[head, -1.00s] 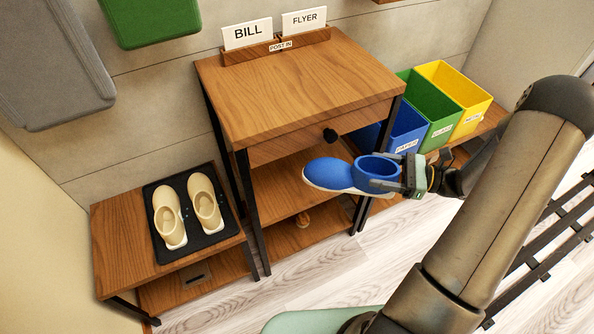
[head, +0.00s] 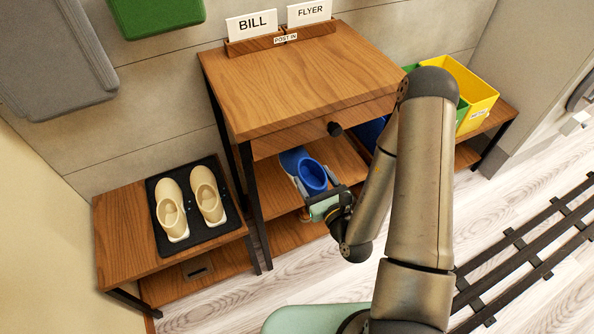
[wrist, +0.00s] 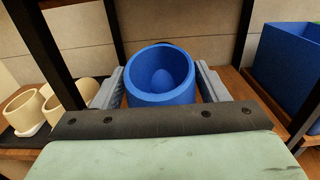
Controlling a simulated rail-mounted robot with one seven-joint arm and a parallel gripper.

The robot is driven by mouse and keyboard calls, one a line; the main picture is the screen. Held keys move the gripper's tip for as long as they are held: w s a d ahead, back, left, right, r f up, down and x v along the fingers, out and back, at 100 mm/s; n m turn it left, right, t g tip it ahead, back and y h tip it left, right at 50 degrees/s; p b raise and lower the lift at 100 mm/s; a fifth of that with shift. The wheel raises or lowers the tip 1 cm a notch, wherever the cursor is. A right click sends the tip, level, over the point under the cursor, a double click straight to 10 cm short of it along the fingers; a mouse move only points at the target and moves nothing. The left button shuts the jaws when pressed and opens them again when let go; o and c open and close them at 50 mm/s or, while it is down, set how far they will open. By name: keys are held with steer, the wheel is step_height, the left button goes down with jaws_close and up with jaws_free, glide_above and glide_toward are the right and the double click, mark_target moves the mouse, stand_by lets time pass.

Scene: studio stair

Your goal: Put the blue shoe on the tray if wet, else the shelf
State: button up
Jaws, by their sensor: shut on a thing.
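The blue shoe (head: 311,176) is in my gripper (head: 327,191), toe pointing away into the space under the drawer of the wooden console. My gripper is shut on its heel end. In the wrist view the shoe's round opening (wrist: 160,75) sits between the two grey fingers (wrist: 160,88). The console's upper shelf (head: 276,197) is under or near the shoe; whether they touch, I cannot tell. The black tray (head: 172,237) lies on the low bench at left with a pair of cream shoes (head: 207,196) on it. No wetness shows on the blue shoe.
The console's black legs (head: 254,205) flank the shelf opening. A drawer with a black knob (head: 334,129) is above it. A yellow bin (head: 473,92) and others stand at right, partly hidden by my arm. A lower shelf (head: 292,233) is below.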

mark_target(299, 170)
steer(key=w+a+f+b, duration=0.1)
steer(key=b, duration=0.2)
steer(key=w+a+f+b, duration=0.1)
steer(key=w+b, duration=0.1)
steer(key=b, duration=0.1)
steer(key=shift+w+a+f, duration=0.15)
steer(key=shift+w+f, duration=0.05)
steer(key=shift+f, duration=0.2)
steer(key=w+b, duration=0.1)
steer(key=b, duration=0.2)
steer(key=a+b, duration=0.1)
steer(key=b, duration=0.2)
steer(key=shift+w+a+f, duration=0.1)
steer(key=shift+w+f, duration=0.1)
steer(key=shift+w, duration=0.15)
steer(key=shift+w+a+f+b, duration=0.65)
steer(key=shift+w+f, duration=0.3)
steer(key=shift+f, duration=0.6)
steer(key=shift+w+a+f+b, duration=0.6)
steer(key=shift+w+f, duration=0.4)
steer(key=shift+f, duration=0.6)
steer(key=shift+w+a+f+b, duration=0.65)
steer(key=shift+w+f, duration=0.3)
steer(key=shift+f, duration=0.6)
steer(key=shift+f, duration=0.15)
steer(key=o, duration=1.3)
